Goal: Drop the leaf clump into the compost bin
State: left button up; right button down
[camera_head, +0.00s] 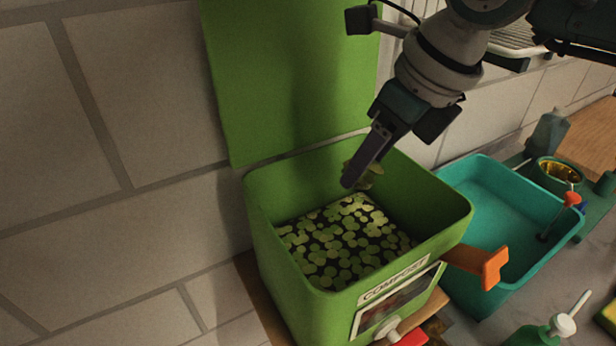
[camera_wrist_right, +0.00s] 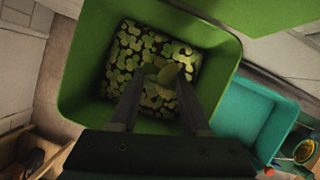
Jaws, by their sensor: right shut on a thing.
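The green compost bin (camera_head: 258,225) stands open against the tiled wall, with its lid (camera_head: 285,80) raised behind it. Leafy green pieces (camera_head: 335,240) on dark matter fill its bottom. My right gripper (camera_head: 352,182) reaches down over the bin's back part, its fingertips around rim height. It is shut on the leaf clump (camera_head: 372,173), a small green bunch partly hidden behind the fingers. In the right wrist view the leaf clump (camera_wrist_right: 168,75) shows between the two fingertips, above the bin's contents. My left gripper is not in view.
A teal tub (camera_head: 478,175) stands right of the bin, with an orange-handled tool (camera_head: 480,262) between them. A bottle (camera_head: 548,132), a gold-lined bowl (camera_head: 556,172) and a spray bottle (camera_head: 555,328) stand farther right. The raised lid is close behind my gripper.

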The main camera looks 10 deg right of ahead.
jog(key=shift+f, duration=0.5)
jog(key=shift+c, duration=1.4)
grip_release()
jog(key=b+v, duration=0.2)
jog(key=v, duration=0.8)
